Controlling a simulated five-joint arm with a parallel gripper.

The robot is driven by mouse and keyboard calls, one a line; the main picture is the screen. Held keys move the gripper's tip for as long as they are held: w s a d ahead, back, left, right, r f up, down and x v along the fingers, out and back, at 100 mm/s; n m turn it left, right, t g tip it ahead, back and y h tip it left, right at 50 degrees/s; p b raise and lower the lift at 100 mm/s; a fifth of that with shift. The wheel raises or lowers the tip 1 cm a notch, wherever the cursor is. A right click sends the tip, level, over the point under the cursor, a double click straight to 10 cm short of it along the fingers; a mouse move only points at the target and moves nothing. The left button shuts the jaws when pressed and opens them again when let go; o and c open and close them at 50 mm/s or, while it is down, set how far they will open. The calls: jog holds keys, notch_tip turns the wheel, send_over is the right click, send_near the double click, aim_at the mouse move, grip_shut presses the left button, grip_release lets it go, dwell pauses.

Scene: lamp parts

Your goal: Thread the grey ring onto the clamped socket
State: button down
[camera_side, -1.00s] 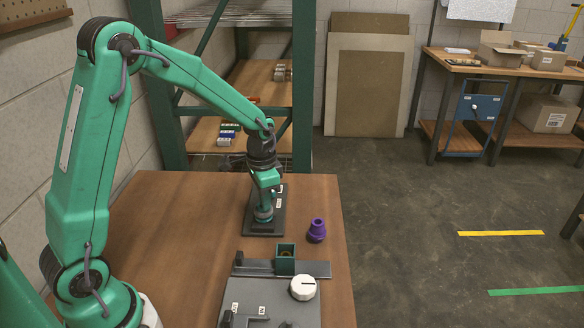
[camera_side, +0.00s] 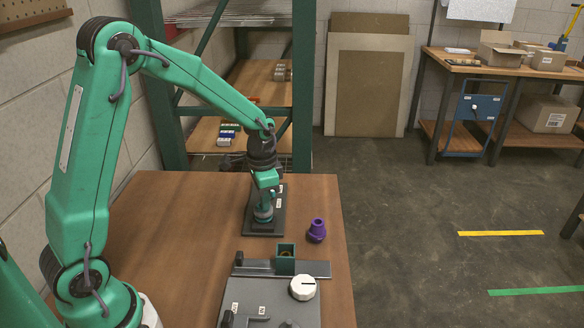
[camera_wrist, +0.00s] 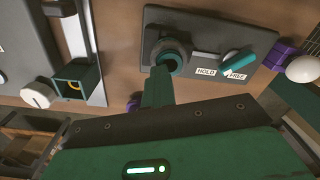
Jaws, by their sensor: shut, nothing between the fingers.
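The grey ring (camera_wrist: 166,50) is on the dark clamp plate (camera_wrist: 216,25), and it also shows in the side view (camera_side: 263,212). It sits around the teal socket (camera_wrist: 172,62), whose open end shows inside it in the wrist view. My gripper (camera_wrist: 158,88) points down at the ring and socket from just above. Its fingers are shut with nothing between them. Whether the fingertips touch the ring or socket, and how far down the ring sits, I cannot tell. A teal lever (camera_wrist: 238,63) is beside the HOLD and FREE labels.
A purple part (camera_side: 317,231) stands right of the plate. In front are a green square holder (camera_side: 286,264) with something yellow inside, a white knob (camera_side: 303,288) and a grey panel (camera_side: 262,298). A white bulb (camera_wrist: 303,69) shows right in the wrist view. The table's left is bare.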

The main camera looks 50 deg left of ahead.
aim_at(264, 219)
jog(key=shift+s+a+f+m, duration=0.1)
jog(key=shift+s+f+m, duration=0.15)
jog(key=shift+m, duration=0.8)
jog(key=shift+s+a+f+m, duration=0.1)
jog(key=shift+s+f+m, duration=0.15)
jog(key=shift+m, duration=0.85)
jog(key=shift+s+f+m, duration=0.2)
jog(key=shift+s+m, duration=0.1)
jog(key=shift+m, duration=0.75)
jog(key=c, duration=2.1)
grip_release()
jog(key=shift+o, duration=2)
jog(key=shift+r, duration=0.15)
notch_tip(264, 219, up, 9)
jog(key=shift+w, duration=0.45)
jog(key=shift+s+d+r, duration=0.1)
jog(key=shift+d+r, duration=0.05)
